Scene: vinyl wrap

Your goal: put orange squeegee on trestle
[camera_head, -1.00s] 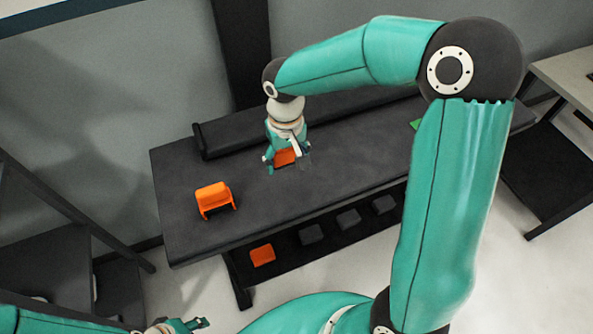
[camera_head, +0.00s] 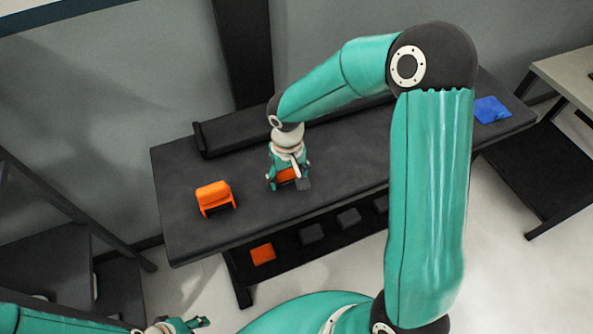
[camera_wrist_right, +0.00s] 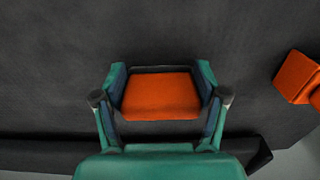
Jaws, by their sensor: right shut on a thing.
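My right gripper (camera_head: 287,180) is shut on an orange block, which I take to be the orange squeegee (camera_head: 285,175). The gripper is low over the middle of the long dark table, which I take to be the trestle (camera_head: 210,237). In the right wrist view the squeegee (camera_wrist_right: 160,97) sits level between the two fingers (camera_wrist_right: 160,108). I cannot tell whether it touches the top. My left gripper (camera_head: 188,325) is at the bottom edge, away from the table, and its jaws are unclear.
An orange legged piece (camera_head: 214,197) stands on the table left of my right gripper. A blue piece (camera_head: 492,109) lies at the table's right end. Another orange block (camera_head: 262,254) and dark blocks (camera_head: 312,232) lie on the lower shelf. A dark bar runs along the back edge.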

